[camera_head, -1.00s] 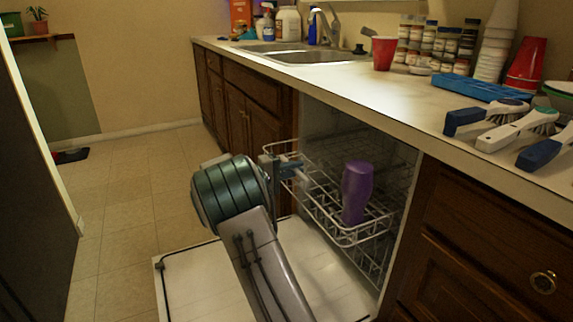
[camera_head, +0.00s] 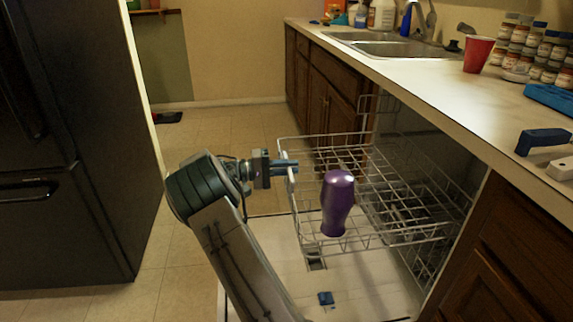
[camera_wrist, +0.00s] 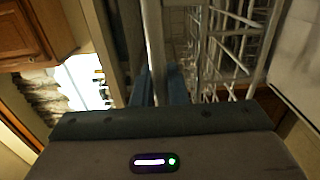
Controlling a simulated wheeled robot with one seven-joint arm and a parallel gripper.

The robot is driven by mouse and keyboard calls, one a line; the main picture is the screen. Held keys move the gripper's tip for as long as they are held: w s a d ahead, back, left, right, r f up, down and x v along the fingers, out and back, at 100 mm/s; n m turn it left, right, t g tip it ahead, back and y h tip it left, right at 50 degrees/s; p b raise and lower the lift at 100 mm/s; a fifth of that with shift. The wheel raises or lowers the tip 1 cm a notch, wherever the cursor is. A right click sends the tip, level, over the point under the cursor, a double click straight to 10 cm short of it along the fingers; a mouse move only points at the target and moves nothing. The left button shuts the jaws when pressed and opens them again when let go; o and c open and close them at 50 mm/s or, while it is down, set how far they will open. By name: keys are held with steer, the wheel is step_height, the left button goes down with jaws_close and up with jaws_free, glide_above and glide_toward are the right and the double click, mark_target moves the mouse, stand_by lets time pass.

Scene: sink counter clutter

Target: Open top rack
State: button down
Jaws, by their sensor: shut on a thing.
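The top rack (camera_head: 375,238) is a white wire basket pulled partly out of the dishwasher, over its lowered door (camera_head: 270,240). A purple bottle-shaped item (camera_head: 337,203) stands in the front of the rack. My gripper (camera_head: 291,166) is at the rack's front left edge, shut on its wire rim. In the wrist view the blue fingers (camera_wrist: 160,88) close around a pale vertical bar of the rack (camera_wrist: 154,50). The exact contact at the fingertips is partly hidden.
A black refrigerator (camera_head: 70,130) stands at the left, with open tiled floor (camera_head: 215,130) between it and the cabinets. The counter above holds a red cup (camera_head: 478,54), several jars and brushes. A small blue item (camera_head: 326,298) lies on the door.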

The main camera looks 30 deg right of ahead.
steer(key=shift+w+a, duration=0.15)
steer(key=shift+a, duration=0.2)
steer(key=c, duration=1.7)
jaws_free()
steer(key=shift+a, duration=0.1)
steer(key=p+v, duration=0.3)
steer(key=v, duration=1.1)
steer(key=shift+r, duration=0.1)
